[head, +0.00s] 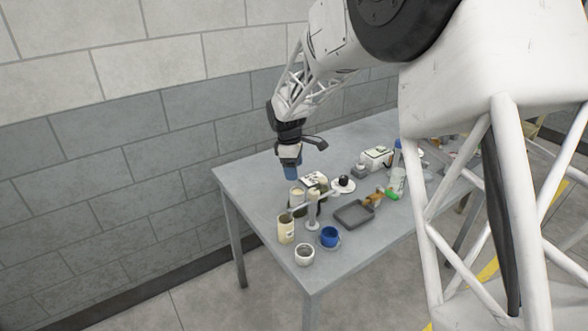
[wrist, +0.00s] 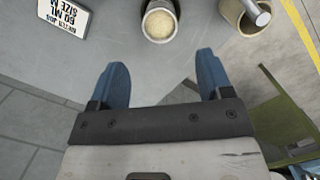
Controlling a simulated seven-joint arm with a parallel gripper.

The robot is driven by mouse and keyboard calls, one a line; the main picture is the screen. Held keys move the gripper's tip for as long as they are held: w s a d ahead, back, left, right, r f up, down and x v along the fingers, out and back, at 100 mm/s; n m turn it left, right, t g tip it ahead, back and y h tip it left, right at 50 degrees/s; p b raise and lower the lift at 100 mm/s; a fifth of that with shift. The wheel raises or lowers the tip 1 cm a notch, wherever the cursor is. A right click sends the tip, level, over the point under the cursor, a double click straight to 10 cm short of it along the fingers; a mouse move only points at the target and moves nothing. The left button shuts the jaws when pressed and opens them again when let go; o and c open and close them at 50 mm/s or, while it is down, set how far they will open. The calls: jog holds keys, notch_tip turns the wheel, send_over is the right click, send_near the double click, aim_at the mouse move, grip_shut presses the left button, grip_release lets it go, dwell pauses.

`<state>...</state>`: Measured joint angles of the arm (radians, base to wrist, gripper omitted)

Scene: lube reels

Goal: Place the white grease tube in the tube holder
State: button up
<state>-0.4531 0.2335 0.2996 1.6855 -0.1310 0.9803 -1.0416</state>
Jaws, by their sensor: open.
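My gripper (head: 290,165) is above the table's left part, with its blue fingers pointing down. In the wrist view its two fingers (wrist: 162,62) are apart with nothing between them. A pale cylinder with a cream top (wrist: 159,22) stands just beyond the fingertips; it appears to be the one below my gripper in the head view (head: 297,197). A slim white upright cylinder (head: 313,211) stands near it. A beige cup (wrist: 230,12) with a grey-white rod leaning in it is at the upper right. I cannot tell which is the grease tube or the holder.
A labelled box (wrist: 63,18) lies at the upper left. A cream can (head: 285,229), a white cup (head: 304,255), a blue cup (head: 329,237) and a grey tray (head: 340,220) are on the near table. More items crowd the right; the table's far left is clear.

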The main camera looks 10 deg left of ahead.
dwell(0.7)
jog(key=s+d+r+m+t+y, duration=0.1)
jog(key=s+d+r+m, duration=0.3)
jog(key=s+d+r, duration=0.45)
jog(key=s+d+r+m, duration=0.55)
jog(key=s+d, duration=0.45)
jog(key=d, duration=0.3)
jog(key=s+d+m, duration=0.4)
jog(key=s+d, duration=0.2)
jog(key=s, duration=0.7)
jog(key=s+d+m+t, duration=0.1)
jog(key=s+d+m, duration=0.3)
jog(key=s, duration=0.8)
jog(key=d, duration=0.2)
jog(key=shift+s+d+f+m+t, duration=0.3)
jog(key=shift+s+m, duration=0.05)
